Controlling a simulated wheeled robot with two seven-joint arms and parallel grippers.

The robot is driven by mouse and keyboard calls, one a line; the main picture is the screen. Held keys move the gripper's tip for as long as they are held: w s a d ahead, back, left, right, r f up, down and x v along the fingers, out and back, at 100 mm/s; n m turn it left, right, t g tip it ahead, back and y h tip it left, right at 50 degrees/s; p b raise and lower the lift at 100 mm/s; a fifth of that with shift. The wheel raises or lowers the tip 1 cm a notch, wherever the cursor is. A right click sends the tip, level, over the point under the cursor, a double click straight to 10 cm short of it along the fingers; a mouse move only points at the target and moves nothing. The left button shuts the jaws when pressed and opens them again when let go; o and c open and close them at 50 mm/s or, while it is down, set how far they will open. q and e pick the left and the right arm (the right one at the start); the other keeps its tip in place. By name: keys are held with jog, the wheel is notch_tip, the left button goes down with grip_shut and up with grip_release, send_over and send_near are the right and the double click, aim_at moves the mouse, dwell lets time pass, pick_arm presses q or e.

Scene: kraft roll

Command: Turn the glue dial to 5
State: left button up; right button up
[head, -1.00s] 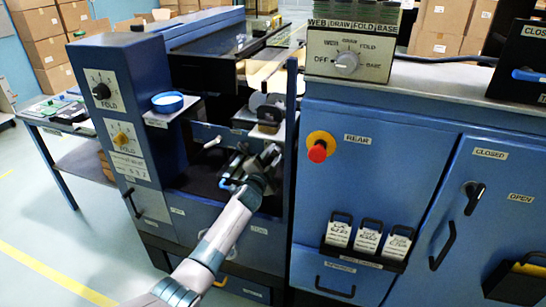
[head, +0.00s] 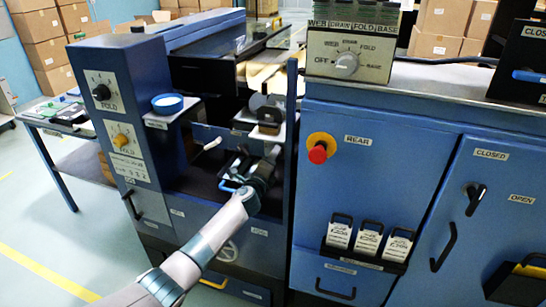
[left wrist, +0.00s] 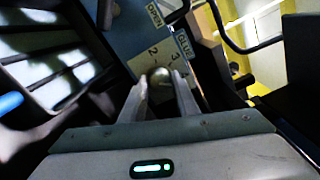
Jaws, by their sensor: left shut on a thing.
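The glue dial (left wrist: 160,74) shows in the left wrist view as a rounded metallic knob on a pale plate with the numbers 2 and 3 and a GLUE label beside it. My left gripper (left wrist: 160,88) has one finger on each side of the knob and is shut on it. The pointer setting cannot be read, and the 5 is not visible. In the head view my left gripper (head: 266,164) reaches into the recess of the blue machine, and the dial is hidden there. My right gripper is not in view.
A yellow dial (head: 121,140) and a black dial (head: 101,92) are on the left column. A white crank handle (head: 212,143) is close to my left gripper. A red button (head: 318,154) and a selector dial (head: 346,63) are to the right.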

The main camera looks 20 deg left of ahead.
pick_arm(q)
jog(key=shift+w+r+m+p, duration=0.1)
jog(key=shift+r+m+p, duration=0.1)
jog(key=shift+m, duration=1.1)
jog(key=shift+r+m+p, duration=0.1)
jog(key=shift+m+p, duration=0.15)
jog(key=shift+m, duration=1.05)
jog(key=shift+w+r+m+p, duration=0.1)
jog(key=shift+r+m+p, duration=0.1)
jog(key=shift+m, duration=1.1)
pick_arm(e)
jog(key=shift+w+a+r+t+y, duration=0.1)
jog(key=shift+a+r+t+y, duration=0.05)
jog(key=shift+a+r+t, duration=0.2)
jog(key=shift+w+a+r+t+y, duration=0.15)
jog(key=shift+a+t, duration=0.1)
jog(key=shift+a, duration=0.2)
pick_arm(q)
jog(key=shift+f, duration=0.1)
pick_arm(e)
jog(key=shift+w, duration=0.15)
pick_arm(q)
jog(key=o, duration=1.1)
jog(key=shift+s, duration=0.1)
jog(key=shift+c, duration=0.2)
jog(key=shift+a, duration=0.1)
